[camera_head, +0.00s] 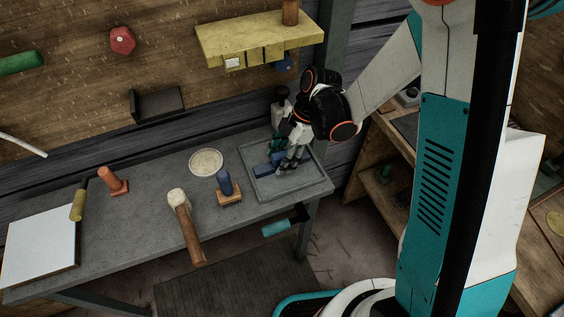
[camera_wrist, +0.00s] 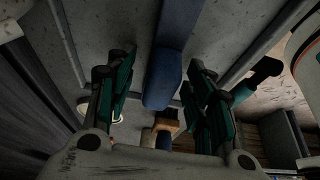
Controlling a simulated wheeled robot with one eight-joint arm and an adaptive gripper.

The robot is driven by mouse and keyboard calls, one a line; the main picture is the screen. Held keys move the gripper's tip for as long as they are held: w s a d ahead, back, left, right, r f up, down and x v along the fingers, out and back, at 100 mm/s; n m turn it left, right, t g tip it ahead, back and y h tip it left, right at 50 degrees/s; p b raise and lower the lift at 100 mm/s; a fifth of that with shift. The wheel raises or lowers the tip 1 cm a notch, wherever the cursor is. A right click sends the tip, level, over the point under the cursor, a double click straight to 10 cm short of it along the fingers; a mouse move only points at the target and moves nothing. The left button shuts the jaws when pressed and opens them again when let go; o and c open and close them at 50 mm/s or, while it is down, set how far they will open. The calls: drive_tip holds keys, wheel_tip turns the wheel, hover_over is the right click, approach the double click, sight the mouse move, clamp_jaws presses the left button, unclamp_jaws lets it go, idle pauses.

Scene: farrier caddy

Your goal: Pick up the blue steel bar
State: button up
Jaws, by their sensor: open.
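A blue steel bar (camera_head: 262,170) lies in the grey tray (camera_head: 318,186) at the right end of the workbench. Part of it is hidden by my gripper in the head view. My gripper (camera_head: 291,160) is low over the tray, pointing down. In the wrist view the blue bar (camera_wrist: 163,82) shows lengthwise between the two green-and-black fingers of my gripper (camera_wrist: 163,62). The fingers are spread, with a gap on each side of the bar. I cannot tell how far the fingertips are above the tray floor.
A grey bottle (camera_head: 280,108) stands by the tray's back edge. A blue-handled block (camera_head: 228,188), a mallet (camera_head: 186,225) and a round dish (camera_head: 206,162) are left of the tray. A yellow shelf (camera_head: 258,38) hangs above.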

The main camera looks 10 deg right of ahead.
drive_tip(key=shift+c, duration=0.5)
clamp_jaws()
drive_tip(key=shift+r, duration=0.1)
drive_tip(key=shift+s+d+r+p, duration=0.15)
drive_tip(key=shift+s+r+p, duration=0.2)
drive_tip(key=shift+p, duration=0.1)
drive_tip(key=r+p, duration=0.1)
drive_tip(key=r, duration=0.1)
drive_tip(key=r+p, duration=0.1)
drive_tip(key=r, duration=0.1)
drive_tip(key=r+p, duration=0.1)
drive_tip(key=r, duration=0.1)
drive_tip(key=shift+s+d+r, duration=0.1)
drive_tip(key=shift+s+r, duration=0.2)
drive_tip(key=shift+s, duration=0.05)
drive_tip(key=s+d, duration=0.2)
drive_tip(key=s, duration=0.7)
drive_tip(key=s+d+p, duration=0.1)
drive_tip(key=s+d, duration=0.2)
drive_tip(key=s, duration=0.6)
drive_tip(key=shift+f+p, duration=0.25)
drive_tip(key=shift+p, duration=0.05)
drive_tip(key=c, duration=0.9)
unclamp_jaws()
drive_tip(key=shift+w+d, duration=0.1)
drive_tip(key=shift+w, duration=0.05)
clamp_jaws()
